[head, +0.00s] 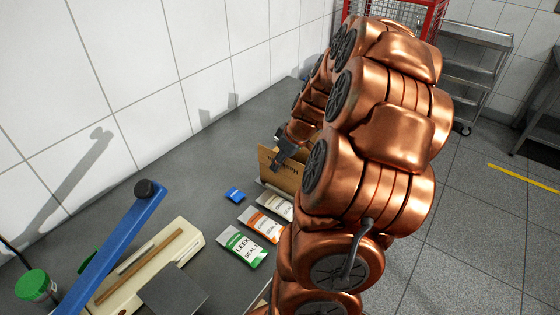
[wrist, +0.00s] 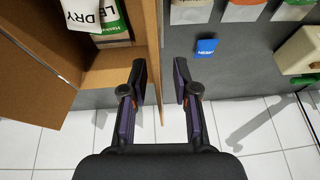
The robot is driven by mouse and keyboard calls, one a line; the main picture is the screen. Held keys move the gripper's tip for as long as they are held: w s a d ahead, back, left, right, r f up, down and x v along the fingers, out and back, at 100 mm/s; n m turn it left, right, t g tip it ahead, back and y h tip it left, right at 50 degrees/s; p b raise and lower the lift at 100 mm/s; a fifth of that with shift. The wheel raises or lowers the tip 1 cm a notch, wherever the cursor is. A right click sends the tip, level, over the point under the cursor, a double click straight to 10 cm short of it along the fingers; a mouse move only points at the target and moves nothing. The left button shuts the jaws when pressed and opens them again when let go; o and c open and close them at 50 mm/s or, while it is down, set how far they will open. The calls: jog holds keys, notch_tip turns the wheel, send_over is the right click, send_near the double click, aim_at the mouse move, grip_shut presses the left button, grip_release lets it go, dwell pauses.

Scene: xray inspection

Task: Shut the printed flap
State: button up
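A brown cardboard box (wrist: 105,72) stands at the left of the wrist view, its top open, with packets inside. In the head view, a flap with dark print (head: 279,172) stands raised, partly hidden by my arm. In the wrist view, a cardboard flap (wrist: 157,50) shows almost edge-on, its print not visible. My gripper (wrist: 161,80) is open, one finger on each side of this flap's edge; I cannot tell whether either finger touches it. In the head view my gripper (head: 285,150) is at the raised printed flap.
Green, orange and white seed packets (head: 242,247) lie on the dark counter (head: 190,180), near a small blue box (head: 235,195). A cream sealer (head: 150,265) with a raised blue lever (head: 115,240) stands at front left. The white tiled wall runs behind.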

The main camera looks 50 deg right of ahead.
aim_at(286, 160)
jog(key=shift+c, duration=0.2)
grip_shut()
jog(key=shift+f+y+b, duration=0.15)
jog(key=shift+y+b, duration=0.15)
jog(key=shift+b, duration=0.15)
jog(key=shift+w+d+f+m+y+b, duration=0.15)
jog(key=shift+d+m+y+b, duration=0.25)
jog(key=shift+y+b, duration=0.9)
jog(key=shift+s+d+f+m+y+b, duration=0.1)
jog(key=shift+d+f+m+y+b, duration=0.3)
jog(key=shift+y+b, duration=0.95)
jog(key=shift+w+d+m+y+b, duration=0.15)
jog(key=shift+d+y+b, duration=0.45)
jog(key=shift+y+b, duration=0.7)
jog(key=shift+y, duration=0.35)
jog(key=shift+c, duration=2.2)
grip_release()
